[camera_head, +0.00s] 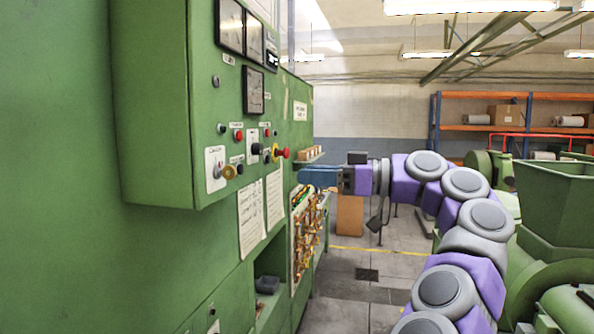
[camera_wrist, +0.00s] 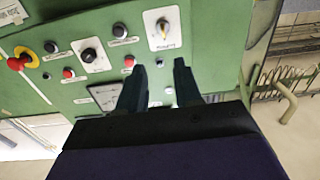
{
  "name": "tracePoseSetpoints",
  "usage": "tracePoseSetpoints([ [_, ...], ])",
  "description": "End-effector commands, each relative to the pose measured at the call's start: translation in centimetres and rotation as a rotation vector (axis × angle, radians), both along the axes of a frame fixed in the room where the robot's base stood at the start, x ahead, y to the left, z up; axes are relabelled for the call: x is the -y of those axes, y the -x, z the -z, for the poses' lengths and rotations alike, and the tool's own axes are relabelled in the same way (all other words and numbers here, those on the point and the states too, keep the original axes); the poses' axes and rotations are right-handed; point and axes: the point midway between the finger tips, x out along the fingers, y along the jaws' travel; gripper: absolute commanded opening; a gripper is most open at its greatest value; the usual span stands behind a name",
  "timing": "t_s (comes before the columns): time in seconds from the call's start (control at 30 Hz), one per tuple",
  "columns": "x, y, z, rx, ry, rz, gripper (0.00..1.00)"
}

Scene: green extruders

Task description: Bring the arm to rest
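My arm (camera_head: 463,184), purple and grey, arches up from the lower right and reaches left towards the green machine cabinet. My gripper (camera_head: 302,176) is at its end, close to the cabinet's right edge in the head view. In the wrist view, my gripper (camera_wrist: 158,64) shows two dark fingers standing apart with nothing between them. Beyond the fingers is the green control panel (camera_wrist: 75,103), with knobs and buttons. Whether the fingertips touch the cabinet cannot be told.
The green cabinet (camera_head: 155,110) fills the left, with a red mushroom button (camera_head: 283,153) sticking out. Exposed wiring (camera_head: 303,240) lies below my gripper. A green extruder hopper (camera_head: 556,205) stands right, behind my arm. Shelves (camera_head: 480,127) are at the back. Grey floor (camera_head: 365,295) is open between.

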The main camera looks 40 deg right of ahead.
Motion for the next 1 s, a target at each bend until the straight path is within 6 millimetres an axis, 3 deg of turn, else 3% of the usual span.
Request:
tracePoseSetpoints([
  [0.73,-0.4,0.1,0.2,-0.010,-0.006,-0.015,0.34],
  [0.87,-3.5,-0.8,0.9,-0.070,-0.030,-0.080,0.34],
  [1.0,-9.7,-1.8,2.9,-0.204,-0.052,-0.185,0.34],
])
